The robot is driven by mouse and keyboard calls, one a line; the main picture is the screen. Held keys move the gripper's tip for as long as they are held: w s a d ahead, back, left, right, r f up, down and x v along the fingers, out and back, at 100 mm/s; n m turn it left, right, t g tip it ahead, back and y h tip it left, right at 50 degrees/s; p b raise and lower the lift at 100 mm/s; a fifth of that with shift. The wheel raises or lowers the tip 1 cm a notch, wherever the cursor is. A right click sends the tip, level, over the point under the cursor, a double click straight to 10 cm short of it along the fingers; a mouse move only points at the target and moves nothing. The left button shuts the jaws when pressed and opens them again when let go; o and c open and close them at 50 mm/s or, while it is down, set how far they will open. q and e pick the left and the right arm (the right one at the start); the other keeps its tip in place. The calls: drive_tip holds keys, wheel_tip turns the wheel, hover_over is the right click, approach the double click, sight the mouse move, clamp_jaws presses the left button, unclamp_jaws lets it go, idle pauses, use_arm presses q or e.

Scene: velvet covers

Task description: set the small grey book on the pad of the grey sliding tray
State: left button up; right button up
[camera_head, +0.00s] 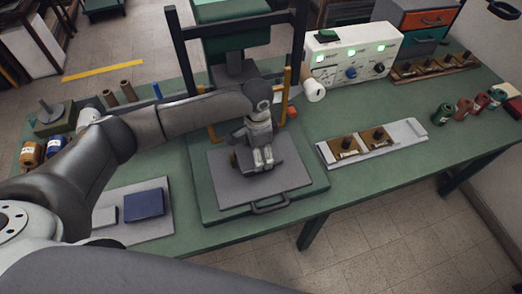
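A small light grey block, which looks like the small grey book (105,216), lies flat on a pale board at the left front of the bench. The grey sliding tray (225,188), with a handle at its front, rests on a green base under a dark press frame. My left gripper (263,158) points down over the tray's back half. Its two fingertips are close together; whether they are parted or shut is unclear. A darker grey slab (242,151), perhaps the pad, shows behind and under the fingers, partly hidden. My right gripper is not in view.
A dark blue book (145,205) lies right of the grey one on the pale board (146,233). The press frame's posts (186,58) flank the tray. A white control box (352,54), a pale rack (400,136) and several spools (465,106) stand to the right.

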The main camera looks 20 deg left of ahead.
use_arm(q)
drive_tip(key=shift+a+f+b, duration=0.15)
drive_tip(key=shift+f+b, duration=0.35)
drive_tip(key=shift+w+a+f+b, duration=0.1)
drive_tip(key=shift+f+b, duration=0.35)
drive_tip(key=shift+b, duration=0.15)
drive_tip(key=shift+w+a+f+b, duration=0.1)
drive_tip(key=shift+f+b, duration=0.35)
drive_tip(key=shift+b, duration=0.15)
drive_tip(key=shift+w+f, duration=0.25)
drive_tip(key=shift+f, duration=0.45)
drive_tip(key=o, duration=1.1)
